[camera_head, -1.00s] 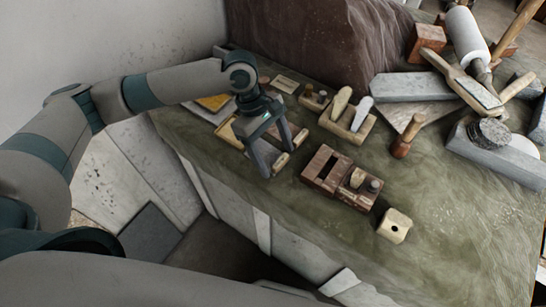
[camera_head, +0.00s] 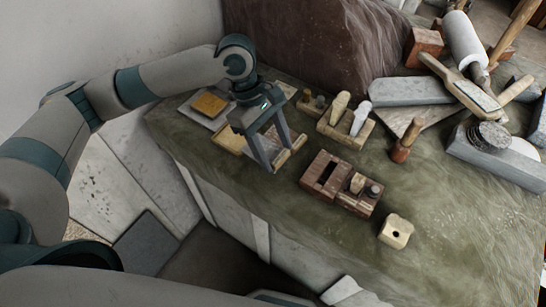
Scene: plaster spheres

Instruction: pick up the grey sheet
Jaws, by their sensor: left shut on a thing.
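My left gripper (camera_head: 279,158) is low over the near-left part of the bench, its fingers pointing down. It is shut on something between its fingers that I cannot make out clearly. Pale wooden pieces (camera_head: 229,139) show beside and behind the fingers. A flat grey sheet-like square (camera_head: 147,243) lies on the floor at lower left. Another pale grey flat piece (camera_head: 190,113) lies on the bench left of the gripper, partly covered by a yellow-brown block (camera_head: 209,104). I cannot tell which one is the named sheet. My right gripper is not in view.
A dark red wooden plane (camera_head: 325,174) and a pale block with a hole (camera_head: 396,231) are right of the gripper. A large brown stone block (camera_head: 310,45) stands behind. Grey slabs (camera_head: 410,91) and tools crowd the right. The bench (camera_head: 440,225) is clear at front right.

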